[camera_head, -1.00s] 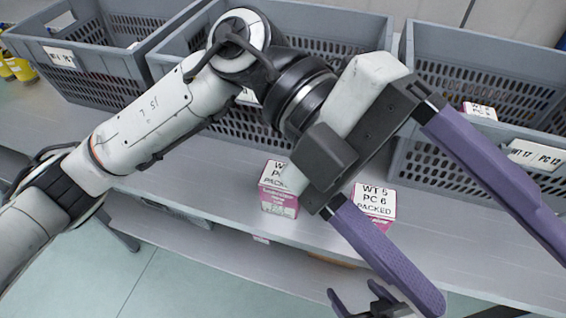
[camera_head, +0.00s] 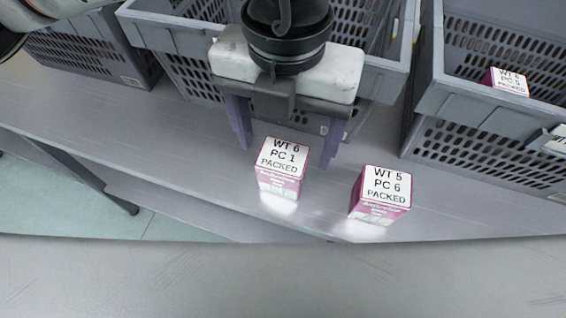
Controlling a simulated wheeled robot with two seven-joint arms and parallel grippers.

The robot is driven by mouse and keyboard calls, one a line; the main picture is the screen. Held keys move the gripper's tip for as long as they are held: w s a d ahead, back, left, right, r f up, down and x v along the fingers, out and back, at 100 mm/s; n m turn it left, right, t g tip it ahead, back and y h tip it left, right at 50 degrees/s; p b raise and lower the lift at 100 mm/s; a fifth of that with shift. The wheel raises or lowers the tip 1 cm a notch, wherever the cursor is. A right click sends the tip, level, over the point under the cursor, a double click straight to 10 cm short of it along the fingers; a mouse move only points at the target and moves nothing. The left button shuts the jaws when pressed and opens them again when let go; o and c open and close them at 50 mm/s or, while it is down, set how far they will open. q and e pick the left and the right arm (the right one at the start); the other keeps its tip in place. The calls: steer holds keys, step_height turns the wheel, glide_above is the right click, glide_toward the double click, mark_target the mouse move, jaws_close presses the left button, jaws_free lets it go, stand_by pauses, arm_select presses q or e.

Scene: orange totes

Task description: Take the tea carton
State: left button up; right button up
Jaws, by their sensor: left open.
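Two small pink cartons with white label tops stand upright on the grey shelf. One carton (camera_head: 281,168) reads "WT 6 PC 1 PACKED"; the other carton (camera_head: 380,195) to its right reads "WT 5 PC 6 PACKED". I cannot read which is tea. My left gripper (camera_head: 286,157) points down over the first carton, its two purple fingers spread wide. One fingertip is to the left of that carton and one to its right, with gaps showing. Whether the tips are level with the carton or behind it is hard to tell. My right gripper is not in view.
Grey slatted totes stand behind: one at left (camera_head: 92,60), one behind my gripper (camera_head: 185,75), one at right (camera_head: 480,115). The right one holds another labelled pink carton (camera_head: 507,80). The shelf (camera_head: 160,130) is clear left of the cartons; its front edge lies close before them.

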mark_target(283, 156)
arm_select(q)
steer(key=f, duration=0.4)
steer(key=shift+w+a+f+p, duration=0.15)
steer(key=shift+w+f+p, duration=0.05)
steer(key=shift+f+p, duration=0.2)
steer(key=c, duration=1.3)
